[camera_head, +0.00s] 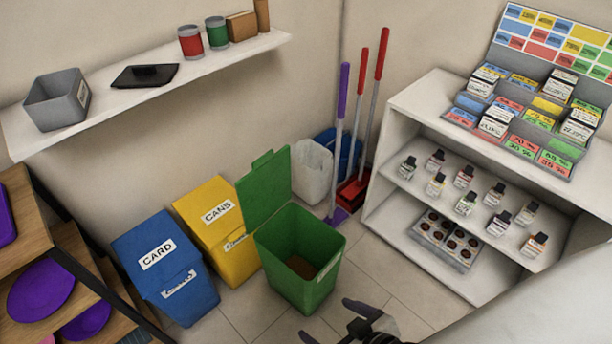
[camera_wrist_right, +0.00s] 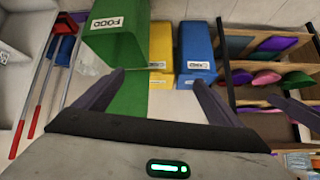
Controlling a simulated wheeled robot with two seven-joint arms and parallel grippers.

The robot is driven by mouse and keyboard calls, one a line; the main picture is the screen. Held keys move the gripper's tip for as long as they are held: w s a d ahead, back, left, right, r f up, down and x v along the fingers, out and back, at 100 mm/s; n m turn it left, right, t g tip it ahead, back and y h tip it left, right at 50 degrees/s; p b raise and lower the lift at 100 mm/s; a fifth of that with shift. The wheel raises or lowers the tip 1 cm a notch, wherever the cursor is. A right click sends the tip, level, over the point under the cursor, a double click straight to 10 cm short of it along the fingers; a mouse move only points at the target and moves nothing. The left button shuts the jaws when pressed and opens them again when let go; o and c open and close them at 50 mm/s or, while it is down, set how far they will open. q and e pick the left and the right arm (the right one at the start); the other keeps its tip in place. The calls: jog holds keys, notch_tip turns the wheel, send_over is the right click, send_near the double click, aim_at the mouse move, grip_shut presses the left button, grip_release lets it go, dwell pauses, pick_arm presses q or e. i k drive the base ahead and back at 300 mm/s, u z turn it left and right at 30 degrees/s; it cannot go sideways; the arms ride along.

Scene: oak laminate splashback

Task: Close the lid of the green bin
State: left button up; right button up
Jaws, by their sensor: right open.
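The green bin (camera_head: 296,280) stands on the floor in the middle of the head view, its inside visible from above. Its green lid (camera_head: 264,188) stands upright at the back left, so the bin is open. In the wrist view, which is upside down, the bin's wall with a FOOD label (camera_wrist_right: 120,50) is at the top and the lid (camera_wrist_right: 130,103) lies below it, partly behind a finger. My right gripper (camera_head: 327,320) is open and empty in front of the bin, apart from it in the head view. My left gripper is not in view.
A yellow CANS bin (camera_head: 214,240) and a blue CARD bin (camera_head: 190,302) stand left of the green bin. Long-handled tools (camera_head: 340,130) lean at the back. A white shelf unit (camera_head: 410,255) with bottles is at right. A wall shelf (camera_head: 200,70) is above left.

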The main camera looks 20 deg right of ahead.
aim_at(265, 189)
jog(key=z, duration=0.35)
jog(key=k, duration=0.8)
jog(key=u, duration=0.3)
jog(key=i, duration=1.6)
jog(key=z, duration=0.7)
